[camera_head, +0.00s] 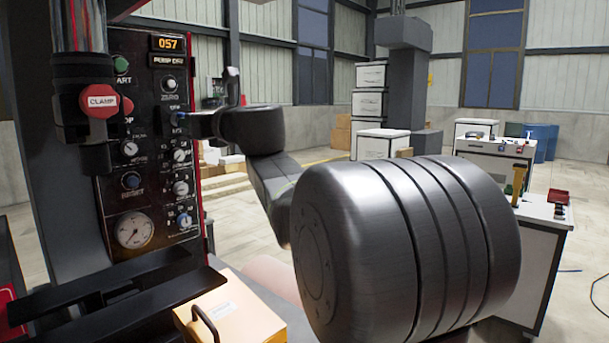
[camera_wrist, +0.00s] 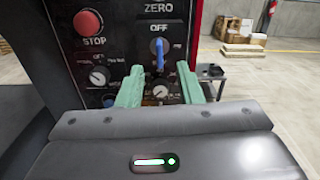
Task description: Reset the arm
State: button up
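My gripper (camera_head: 180,122) is at the right part of the dark control panel (camera_head: 143,75), by a blue switch lever. In the wrist view my gripper (camera_wrist: 159,70) shows two green fingers set apart with a clear gap between them. The blue lever (camera_wrist: 158,54) under the "OFF" label appears in that gap, just past the fingertips. No contact with it shows, and nothing is held. My arm stretches from the right foreground to the panel. In the head view the fingers partly cover the lever area.
A red CLAMP button (camera_head: 100,101) on a dark post stands before the panel's left side. A red STOP button (camera_wrist: 88,22) and several knobs surround the lever. A yellow box (camera_head: 230,315) stands below. A white cabinet (camera_head: 540,255) is at right; open floor lies behind.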

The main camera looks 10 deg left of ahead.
jog(key=shift+m, duration=0.3)
jog(key=p+x, duration=0.1)
jog(key=x, duration=0.4)
jog(key=shift+a, duration=0.3)
